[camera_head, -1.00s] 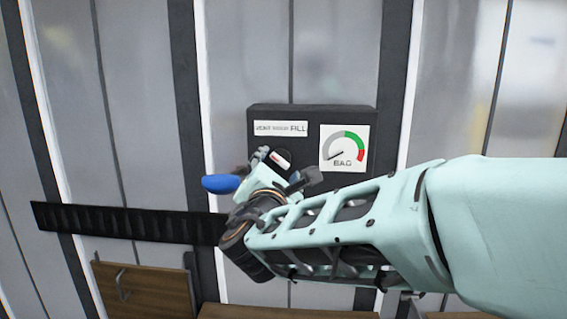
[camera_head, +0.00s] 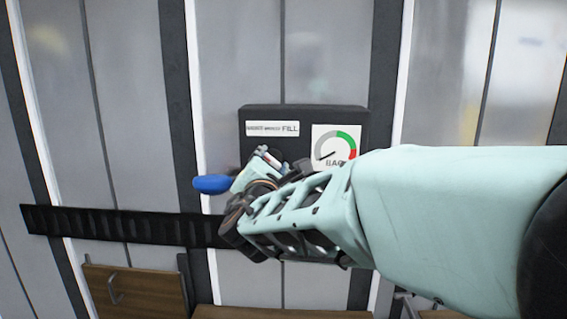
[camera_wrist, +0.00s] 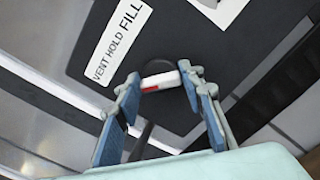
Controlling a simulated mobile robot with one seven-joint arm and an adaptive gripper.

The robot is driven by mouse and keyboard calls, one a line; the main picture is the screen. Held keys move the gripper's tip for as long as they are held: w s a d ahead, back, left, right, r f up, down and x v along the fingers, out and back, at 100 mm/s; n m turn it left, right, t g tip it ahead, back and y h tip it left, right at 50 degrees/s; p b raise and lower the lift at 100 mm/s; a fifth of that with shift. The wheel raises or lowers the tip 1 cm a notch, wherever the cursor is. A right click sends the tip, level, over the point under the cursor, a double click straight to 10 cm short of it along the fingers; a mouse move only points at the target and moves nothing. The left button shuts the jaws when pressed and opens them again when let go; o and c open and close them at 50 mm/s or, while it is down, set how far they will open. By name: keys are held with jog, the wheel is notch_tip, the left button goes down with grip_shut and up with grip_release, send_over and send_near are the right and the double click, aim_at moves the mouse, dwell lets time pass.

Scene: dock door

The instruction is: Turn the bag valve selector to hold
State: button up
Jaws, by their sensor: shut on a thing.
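The bag valve selector (camera_wrist: 162,80) shows in the wrist view as a white bar with a red mark on a dark round knob. It sits between the two blue-padded fingers of my gripper (camera_wrist: 161,92), which is shut on it. A label reading VENT HOLD FILL (camera_wrist: 118,40) lies beside it. I cannot tell which word the selector points at. In the head view my gripper (camera_head: 270,160) is at the lower front of the black valve box (camera_head: 304,112) and mostly hides the knob.
A BAG gauge (camera_head: 337,146) has its needle toward the lower left. A blue rounded piece (camera_head: 213,184) shows left of my gripper. A black slotted rail (camera_head: 120,224) runs along the ribbed grey wall. A wooden panel (camera_head: 135,292) is below.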

jog(key=shift+c, duration=0.9)
jog(key=shift+f+m+b, duration=0.2)
jog(key=shift+m+b, duration=0.1)
jog(key=shift+b, duration=0.4)
jog(key=shift+d+f+b, duration=0.1)
jog(key=shift+b, duration=0.45)
jog(key=m+b, duration=0.3)
jog(key=b, duration=0.3)
jog(key=shift+f, duration=0.2)
jog(key=m+b, duration=0.4)
jog(key=b, duration=0.3)
jog(key=shift+b, duration=0.4)
jog(key=shift+r+m+b, duration=0.2)
jog(key=shift+m+b, duration=0.8)
jog(key=shift+b, duration=0.15)
jog(key=shift+r, duration=0.1)
